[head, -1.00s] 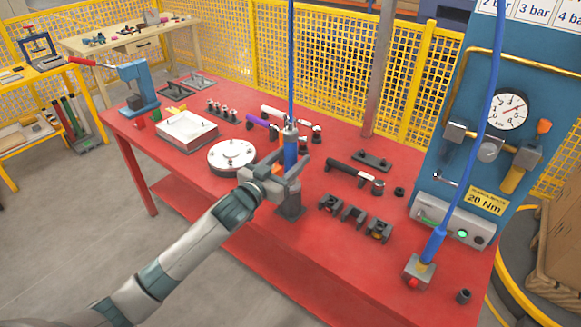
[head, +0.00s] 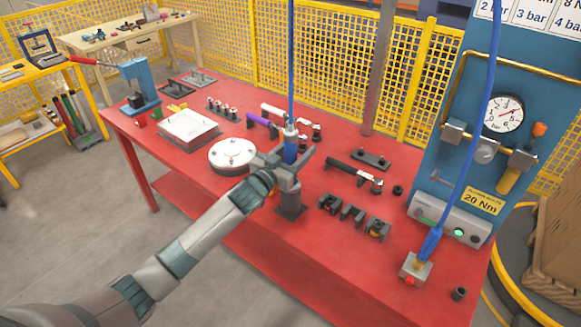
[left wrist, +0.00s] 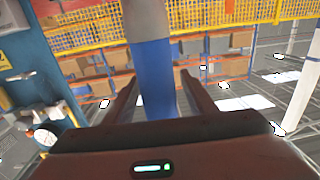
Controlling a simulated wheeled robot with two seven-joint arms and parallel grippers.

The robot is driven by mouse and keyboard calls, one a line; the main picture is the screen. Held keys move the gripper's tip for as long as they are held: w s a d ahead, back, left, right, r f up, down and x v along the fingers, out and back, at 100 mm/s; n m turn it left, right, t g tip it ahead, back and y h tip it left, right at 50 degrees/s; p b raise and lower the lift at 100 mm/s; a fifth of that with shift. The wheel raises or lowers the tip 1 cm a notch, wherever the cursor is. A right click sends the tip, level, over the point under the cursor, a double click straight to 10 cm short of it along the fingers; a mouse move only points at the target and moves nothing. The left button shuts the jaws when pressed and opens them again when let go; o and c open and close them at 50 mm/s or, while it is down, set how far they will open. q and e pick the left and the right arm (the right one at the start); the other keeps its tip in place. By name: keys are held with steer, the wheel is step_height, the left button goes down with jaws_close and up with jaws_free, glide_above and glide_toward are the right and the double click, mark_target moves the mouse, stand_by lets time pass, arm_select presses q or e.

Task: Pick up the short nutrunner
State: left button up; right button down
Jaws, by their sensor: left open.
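A blue nutrunner with a grey top (head: 290,146) stands upright in a dark grey holder (head: 291,203) near the middle of the red table, with a blue hose rising from it. In the left wrist view its blue body (left wrist: 154,85) stands between my two fingers. My left gripper (head: 296,160) is open, with a finger on each side of the body; gaps show beside it. The nutrunner's lower end is hidden. A second blue tool on a hose (head: 430,246) stands in a holder at the right end; I cannot tell which tool is shorter.
The red table (head: 240,205) also carries a round white disc (head: 232,153), a white tray (head: 187,128), a black-handled wrench (head: 355,173) and dark grey cradles (head: 352,213). A blue panel with a gauge (head: 503,114) rises at the right. Yellow mesh fencing stands behind.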

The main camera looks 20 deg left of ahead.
arm_select(q)
jaws_close()
steer(key=shift+w+r, duration=0.1)
arm_select(e)
steer(key=shift+a, duration=0.4)
arm_select(q)
steer(key=shift+r, duration=0.1)
